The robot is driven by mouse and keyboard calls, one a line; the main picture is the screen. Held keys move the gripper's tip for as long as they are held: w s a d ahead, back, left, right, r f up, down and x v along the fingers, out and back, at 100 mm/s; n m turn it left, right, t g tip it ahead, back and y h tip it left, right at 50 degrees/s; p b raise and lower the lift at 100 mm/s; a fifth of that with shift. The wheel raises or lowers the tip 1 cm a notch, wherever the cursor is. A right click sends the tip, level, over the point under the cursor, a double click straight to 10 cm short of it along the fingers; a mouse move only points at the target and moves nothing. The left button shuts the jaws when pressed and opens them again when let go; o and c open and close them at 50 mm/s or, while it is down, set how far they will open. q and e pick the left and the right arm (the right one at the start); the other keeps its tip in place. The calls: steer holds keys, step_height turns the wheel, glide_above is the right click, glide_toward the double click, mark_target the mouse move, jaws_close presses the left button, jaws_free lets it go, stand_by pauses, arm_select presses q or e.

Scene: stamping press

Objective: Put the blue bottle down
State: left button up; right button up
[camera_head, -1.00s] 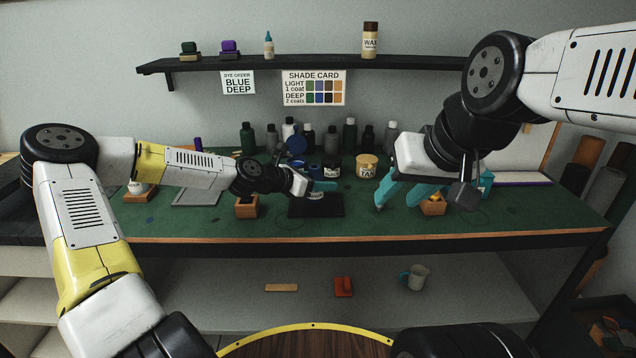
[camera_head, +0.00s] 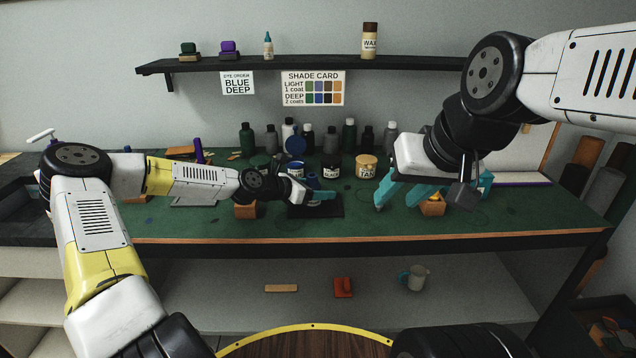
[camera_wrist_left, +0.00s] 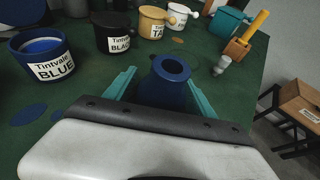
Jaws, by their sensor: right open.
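The blue bottle (camera_wrist_left: 172,72) stands upright between the two teal fingers of my left gripper (camera_wrist_left: 163,92) in the left wrist view, its open round top facing the camera. The fingers appear closed on its sides; its lower part is hidden. In the head view, the blue bottle (camera_head: 313,181) shows just behind my left gripper (camera_head: 318,195), over the dark mat (camera_head: 328,211). I cannot tell whether its base touches the mat.
Blue (camera_wrist_left: 40,55), black (camera_wrist_left: 113,33) and tan (camera_wrist_left: 156,22) tubs stand behind the bottle. Several dark bottles line the bench's back edge. Another wooden block (camera_head: 246,211) stands left of the mat. The green front strip (camera_head: 370,226) of bench is clear.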

arm_select(q)
steer(key=shift+r, duration=0.1)
steer(key=shift+s+a+r, duration=0.1)
steer(key=shift+a, duration=0.1)
steer(key=v, duration=1.1)
steer(key=shift+s+r, duration=0.1)
steer(key=shift+s, duration=0.05)
steer(key=s+d+f+m+g+y, duration=0.1)
steer(key=s+m, duration=0.1)
steer(key=s+f+m+g, duration=0.1)
steer(key=s+m, duration=0.1)
steer(key=s+d+f+m+g+y, duration=0.1)
steer(key=s+f+m, duration=0.1)
steer(key=shift+s+d+g+y, duration=0.25)
steer(key=shift+d+g+y, duration=0.05)
steer(key=shift+d, duration=0.05)
steer(key=s+a+r+m+t+y, duration=0.1)
steer(key=s+a+r+m+y, duration=0.2)
steer(key=s+r+m, duration=0.6)
steer(key=s+a+r+m+t+y, duration=0.1)
steer(key=s+a+r+m+y, duration=0.2)
steer(key=s+a+r+m, duration=0.4)
steer(key=s+r+m, duration=0.3)
steer(key=s+r, duration=0.2)
steer(key=s, duration=0.2)
steer(key=shift+s+a+r+m, duration=0.25)
steer(key=shift+s+m, duration=0.05)
steer(key=shift+s, duration=0.1)
